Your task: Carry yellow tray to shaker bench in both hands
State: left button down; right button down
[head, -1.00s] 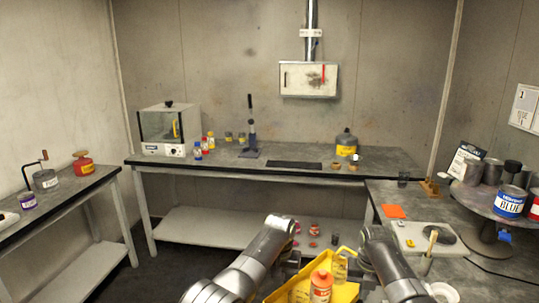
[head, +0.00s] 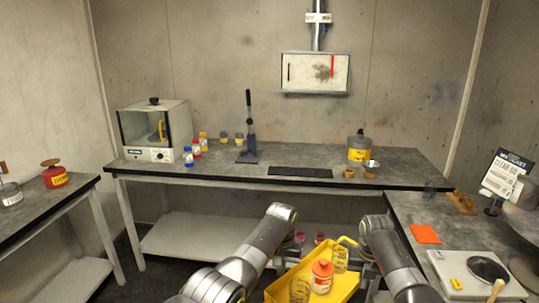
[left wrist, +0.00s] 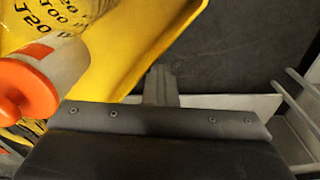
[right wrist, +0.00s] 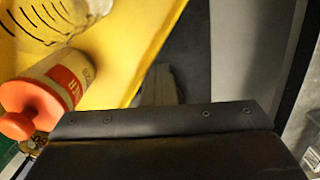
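The yellow tray (head: 336,289) is in front of me at the bottom of the head view, between my two arms. It holds a white bottle with an orange cap (head: 322,272) and clear cups with black markings (head: 340,259). My left gripper (left wrist: 160,84) is at one tray edge and appears shut on it. My right gripper (right wrist: 160,84) is at another tray edge and appears shut on it too. The fingertips are mostly hidden. A bench (head: 215,171) along the back wall carries a clear-fronted box machine (head: 155,131); no label confirms which bench is the shaker bench.
The back bench also holds small bottles (head: 196,147), a dark press-like stand (head: 248,140), a dark mat (head: 300,172) and a grey-yellow can (head: 359,148). A side bench (head: 415,204) stands close on the right, another (head: 38,218) on the left. Dark floor lies between them.

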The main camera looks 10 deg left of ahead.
aim_at(299, 157)
jog(key=i+j, duration=0.6)
jog(key=i, duration=0.25)
jog(key=i+j, duration=0.15)
jog(key=i, duration=0.25)
jog(key=i+j, duration=0.15)
jog(key=i, duration=1.9)
